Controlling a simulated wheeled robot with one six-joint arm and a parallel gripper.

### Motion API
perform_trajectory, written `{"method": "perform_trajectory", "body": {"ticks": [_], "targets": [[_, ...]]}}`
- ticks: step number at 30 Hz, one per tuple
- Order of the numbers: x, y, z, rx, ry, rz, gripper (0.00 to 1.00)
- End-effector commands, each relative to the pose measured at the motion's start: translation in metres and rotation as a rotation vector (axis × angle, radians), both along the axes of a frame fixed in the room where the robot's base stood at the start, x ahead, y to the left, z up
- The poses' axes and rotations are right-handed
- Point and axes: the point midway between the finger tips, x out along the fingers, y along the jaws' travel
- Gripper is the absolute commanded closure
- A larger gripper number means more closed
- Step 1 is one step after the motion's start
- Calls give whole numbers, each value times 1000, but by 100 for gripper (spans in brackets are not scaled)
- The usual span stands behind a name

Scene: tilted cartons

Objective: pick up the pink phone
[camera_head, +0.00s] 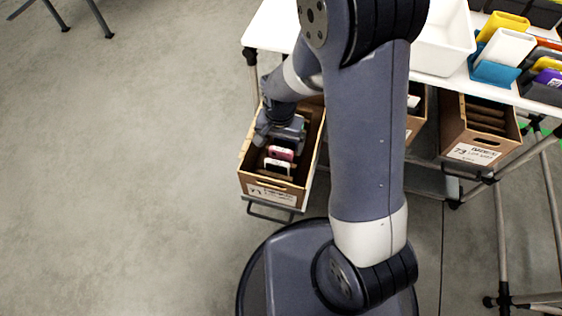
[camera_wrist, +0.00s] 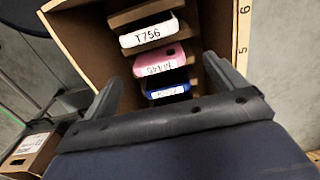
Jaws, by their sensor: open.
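The pink phone (camera_head: 280,153) stands on edge in a cardboard carton (camera_head: 246,160) in the head view, behind a white phone (camera_head: 277,167). In the wrist view the pink phone (camera_wrist: 160,60) sits between the white phone labelled T756 (camera_wrist: 153,34) and a blue phone (camera_wrist: 168,92). My gripper (camera_head: 284,141) reaches into the carton from above. In the wrist view my gripper (camera_wrist: 172,88) is open, its two fingers apart on either side of the phone row near the blue and pink phones. Nothing is held between the fingers. The blue phone's lower part is hidden by the gripper body.
The carton's side walls (camera_wrist: 242,40) stand close to the fingers. Brown dividers (camera_wrist: 148,12) lie between phones. A white table (camera_head: 262,32) carries a white bin (camera_head: 440,50) and colourful items. Another carton (camera_head: 474,152) is at the right. Open floor lies left.

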Motion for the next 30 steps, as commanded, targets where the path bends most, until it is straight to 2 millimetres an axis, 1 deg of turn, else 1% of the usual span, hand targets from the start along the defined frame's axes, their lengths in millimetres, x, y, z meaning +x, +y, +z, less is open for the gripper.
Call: {"method": "perform_trajectory", "body": {"ticks": [5,9,11,13,19,30], "targets": [[1,-2,-21,-1,4,0,9],[2,-3,-43,-1,4,1,9],[2,-3,-49,-1,4,1,9],[2,-3,-52,-1,1,1,9],[2,-3,-50,0,0,0,10],[2,-3,-50,0,0,0,40]]}}
